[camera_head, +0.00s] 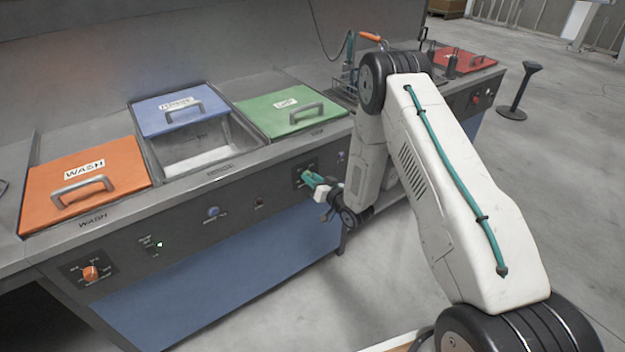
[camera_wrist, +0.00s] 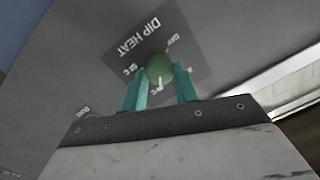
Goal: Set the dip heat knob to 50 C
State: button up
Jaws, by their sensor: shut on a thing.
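A pale pointer mark shows on the knob's lower side, near the middle lower label. Labels around the knob are too small to read surely. My gripper (camera_wrist: 160,82) has its two teal fingers on either side of the knob and is shut on it. In the head view my gripper (camera_head: 312,179) reaches the front panel below the green lid, and the knob itself is hidden there.
An orange WASH lid (camera_head: 84,187), a blue lid (camera_head: 181,112) and a green lid (camera_head: 291,114) lie on the bench top. An orange knob (camera_head: 90,272) and a blue button (camera_head: 213,211) are on the front panel. A black post (camera_head: 517,90) stands on the open floor.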

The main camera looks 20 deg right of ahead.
jog(key=shift+d+f+m+t, duration=0.1)
jog(key=shift+m+t, duration=0.1)
jog(key=shift+m, duration=2.75)
jog(key=shift+a+f+m+t, duration=0.1)
jog(key=shift+m+t, duration=0.1)
jog(key=shift+m, duration=2.7)
jog(key=shift+d+f+m+t, duration=0.1)
jog(key=shift+m+t, duration=0.1)
jog(key=shift+m, duration=2.75)
jog(key=o, duration=1)
jog(key=shift+c, duration=0.2)
jog(key=v, duration=0.7)
jog(key=shift+s, duration=0.35)
